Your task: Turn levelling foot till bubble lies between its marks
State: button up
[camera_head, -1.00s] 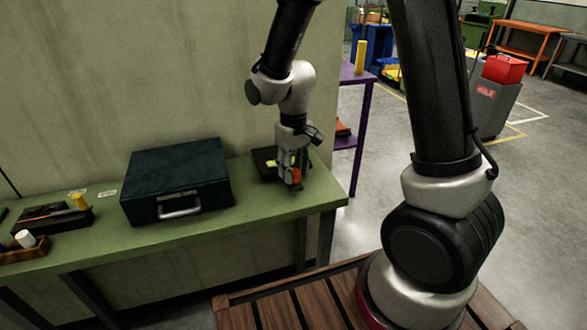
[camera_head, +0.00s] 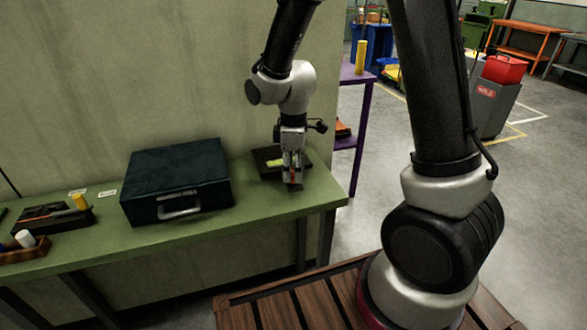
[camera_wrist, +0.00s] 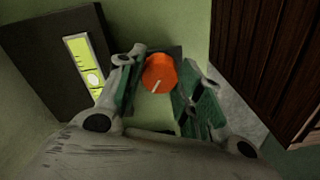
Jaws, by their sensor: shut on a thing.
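The levelling foot is an orange knob with a white line (camera_wrist: 158,75) in the wrist view. My gripper (camera_head: 292,182) reaches down to it near the bench's right end. Its green-padded fingers are shut on the knob from both sides. The level is a yellow-green vial (camera_wrist: 82,58) set in a dark plate (camera_wrist: 42,62), left of the knob in the wrist view. The pale round bubble (camera_wrist: 93,80) lies toward the vial's lower end there. The vial also shows in the head view (camera_head: 274,163).
The green bench (camera_head: 245,218) runs along the wall. A dark green case (camera_head: 177,181) stands left of my gripper. Farther left are a dark tray (camera_head: 48,219) and a brown holder (camera_head: 25,254). A purple shelf (camera_head: 356,115) stands behind the bench's right end.

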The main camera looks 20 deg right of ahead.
jog(key=shift+n, duration=0.8)
jog(key=o, duration=1)
jog(key=shift+o, duration=0.2)
notch_tip(320, 180, up, 12)
